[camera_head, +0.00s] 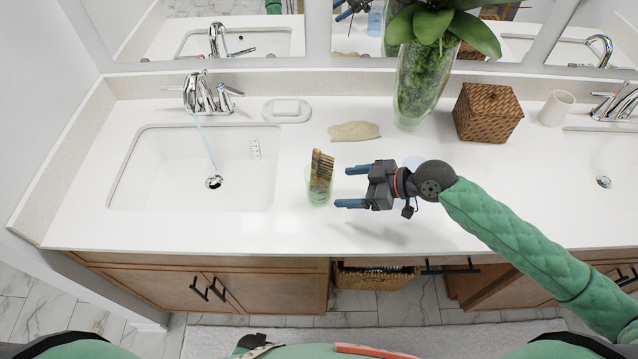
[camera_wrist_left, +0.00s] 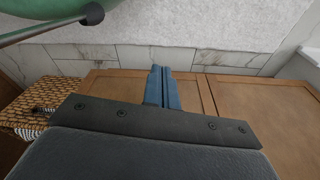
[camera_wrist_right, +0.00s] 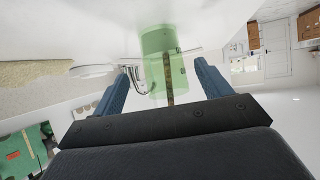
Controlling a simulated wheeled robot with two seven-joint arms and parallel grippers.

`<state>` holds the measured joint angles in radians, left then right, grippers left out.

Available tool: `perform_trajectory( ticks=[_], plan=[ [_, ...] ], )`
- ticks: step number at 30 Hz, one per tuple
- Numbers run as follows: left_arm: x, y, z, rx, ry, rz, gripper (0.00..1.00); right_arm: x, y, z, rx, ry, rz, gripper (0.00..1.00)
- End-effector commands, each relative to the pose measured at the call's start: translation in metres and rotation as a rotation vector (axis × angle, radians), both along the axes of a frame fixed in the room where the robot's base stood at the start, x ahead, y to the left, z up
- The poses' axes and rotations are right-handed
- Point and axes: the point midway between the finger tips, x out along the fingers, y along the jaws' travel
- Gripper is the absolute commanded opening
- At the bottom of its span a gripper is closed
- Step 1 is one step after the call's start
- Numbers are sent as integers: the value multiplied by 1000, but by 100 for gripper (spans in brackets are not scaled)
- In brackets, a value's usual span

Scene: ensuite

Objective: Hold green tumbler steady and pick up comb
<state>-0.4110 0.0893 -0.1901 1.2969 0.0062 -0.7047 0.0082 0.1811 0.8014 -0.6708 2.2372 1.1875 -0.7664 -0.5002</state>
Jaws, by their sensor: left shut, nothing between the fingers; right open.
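The green tumbler (camera_head: 319,196) stands upright on the white counter, just right of the left sink. It is translucent. The comb (camera_head: 321,167), brown with dark teeth, stands in it and sticks out above the rim. My right gripper (camera_head: 343,187) is open to the right of the tumbler, its blue fingers pointing at it and not touching. In the right wrist view the tumbler (camera_wrist_right: 160,62) shows ahead between the open fingers (camera_wrist_right: 160,80), with the comb's handle seen through it. My left gripper (camera_wrist_left: 162,72) is shut and empty, in front of the wooden cabinet doors, below the counter.
The left sink (camera_head: 190,165) has its tap running. A soap dish (camera_head: 287,110), a beige flat item (camera_head: 354,131), a leafy vase (camera_head: 420,85), a wicker box (camera_head: 487,112) and a white cup (camera_head: 556,108) stand behind. A wicker basket (camera_head: 375,279) sits below the counter. The counter front is clear.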

Motion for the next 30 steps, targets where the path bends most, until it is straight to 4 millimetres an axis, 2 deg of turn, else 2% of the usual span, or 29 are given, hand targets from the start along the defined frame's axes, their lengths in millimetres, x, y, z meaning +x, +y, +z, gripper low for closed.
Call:
perform_trajectory(
  ticks=[9,18,30],
  plan=[
    [1,0,2,0,0,1,0,10,34,-18,1,0,1,77],
    [4,-3,9,-2,7,3,0,18,58,-33,1,0,1,77],
    [9,-5,15,-5,6,4,0,20,65,-37,0,0,0,77]
  ],
)
